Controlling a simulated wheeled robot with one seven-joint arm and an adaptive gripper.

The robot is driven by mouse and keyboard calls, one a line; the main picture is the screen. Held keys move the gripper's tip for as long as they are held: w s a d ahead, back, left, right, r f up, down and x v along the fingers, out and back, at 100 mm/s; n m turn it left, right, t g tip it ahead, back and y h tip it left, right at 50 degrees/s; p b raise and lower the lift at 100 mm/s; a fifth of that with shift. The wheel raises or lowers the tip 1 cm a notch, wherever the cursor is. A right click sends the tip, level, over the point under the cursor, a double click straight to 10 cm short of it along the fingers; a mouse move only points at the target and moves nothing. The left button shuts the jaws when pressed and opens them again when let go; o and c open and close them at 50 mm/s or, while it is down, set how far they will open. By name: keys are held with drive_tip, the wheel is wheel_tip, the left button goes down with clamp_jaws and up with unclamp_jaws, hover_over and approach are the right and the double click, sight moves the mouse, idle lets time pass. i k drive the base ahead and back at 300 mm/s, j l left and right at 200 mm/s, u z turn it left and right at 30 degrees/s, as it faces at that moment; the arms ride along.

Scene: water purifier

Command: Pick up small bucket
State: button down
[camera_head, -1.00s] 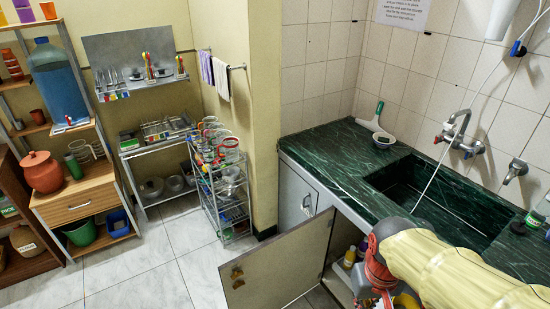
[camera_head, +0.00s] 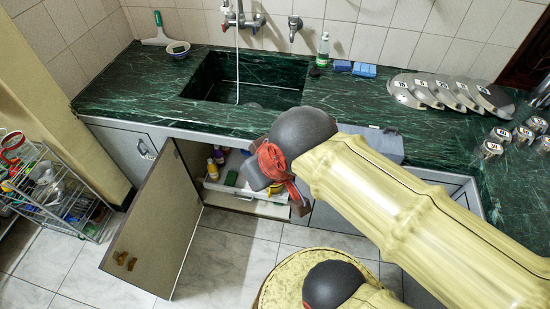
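No small bucket can be made out in the current view. The cabinet under the sink stands open, with its door (camera_head: 155,228) swung out to the left. Inside it are small bottles (camera_head: 213,166) and a white tray or shelf (camera_head: 240,192); part of the inside is hidden by my arm. My arm reaches in from the lower right, and my gripper (camera_head: 288,192) is in front of the open cabinet, below the counter edge. Its fingers are partly hidden by the wrist, so I cannot tell whether they are open or shut.
The green marble counter (camera_head: 335,110) holds a sink (camera_head: 245,80), blue sponges (camera_head: 364,69), a soap bottle (camera_head: 323,50), metal lids (camera_head: 405,90) and steel cups (camera_head: 498,136). A wire rack (camera_head: 75,205) stands at left. Tiled floor (camera_head: 225,255) is clear beside the open door.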

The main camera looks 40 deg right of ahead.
sight(273, 189)
drive_tip(key=z, duration=0.85)
